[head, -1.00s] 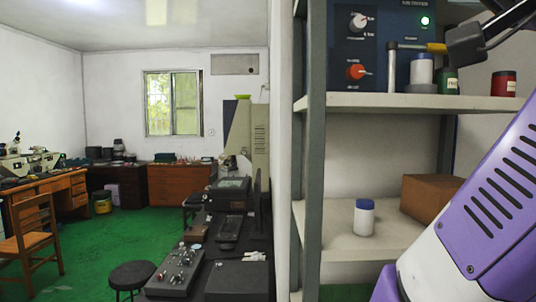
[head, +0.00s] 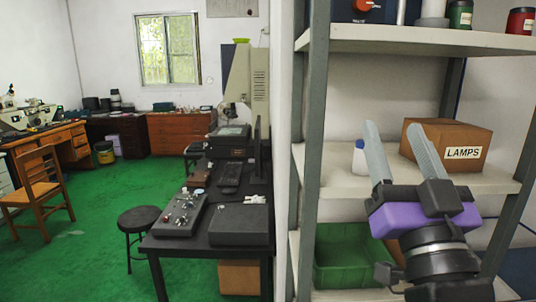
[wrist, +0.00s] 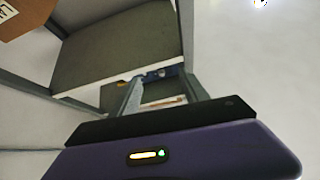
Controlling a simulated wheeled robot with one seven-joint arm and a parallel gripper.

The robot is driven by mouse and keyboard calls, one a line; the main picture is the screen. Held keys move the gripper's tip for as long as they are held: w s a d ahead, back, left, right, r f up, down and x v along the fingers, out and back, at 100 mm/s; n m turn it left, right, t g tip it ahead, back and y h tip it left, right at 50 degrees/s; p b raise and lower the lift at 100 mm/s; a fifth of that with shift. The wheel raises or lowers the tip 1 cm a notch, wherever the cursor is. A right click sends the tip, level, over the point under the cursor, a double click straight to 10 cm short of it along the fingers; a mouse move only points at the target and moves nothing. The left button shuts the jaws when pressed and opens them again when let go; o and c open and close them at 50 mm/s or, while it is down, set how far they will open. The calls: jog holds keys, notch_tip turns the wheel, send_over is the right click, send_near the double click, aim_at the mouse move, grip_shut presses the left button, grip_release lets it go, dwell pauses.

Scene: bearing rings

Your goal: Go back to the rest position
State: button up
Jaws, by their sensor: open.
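My gripper (head: 402,155) is in the head view at the right, in front of the shelf unit. Its two grey fingers point up and are spread apart, with nothing between them. They stand before the middle shelf (head: 335,184), between a white bottle with a blue cap (head: 358,158) and a cardboard box labelled LAMPS (head: 470,150). The left finger partly covers the bottle, and the right finger overlaps the box. In the wrist view the purple gripper body (wrist: 210,150) fills the bottom, and a shelf board (wrist: 115,60) shows beyond it.
A green bin (head: 340,262) sits on the lower shelf. Grey shelf posts (head: 313,150) stand close by. A dark bench (head: 185,250) and stool are at left, with open green floor (head: 100,230) beyond.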

jog(key=s+f+n+g+y, duration=0.1)
jog(key=s+f+g, duration=0.1)
jog(key=s+f, duration=0.75)
jog(key=s+f+n+g+y, duration=0.1)
jog(key=s+f, duration=0.3)
jog(key=f, duration=1.1)
jog(key=s+d+f+g+h, duration=0.1)
jog(key=s+f+g, duration=0.2)
jog(key=s+f, duration=0.6)
jog(key=s+d+f+m+g+h+b, duration=0.1)
jog(key=s+f+g, duration=0.3)
jog(key=s+f, duration=0.5)
jog(key=s, duration=0.5)
jog(key=shift+d+f, duration=0.2)
jog(key=shift+d, duration=0.15)
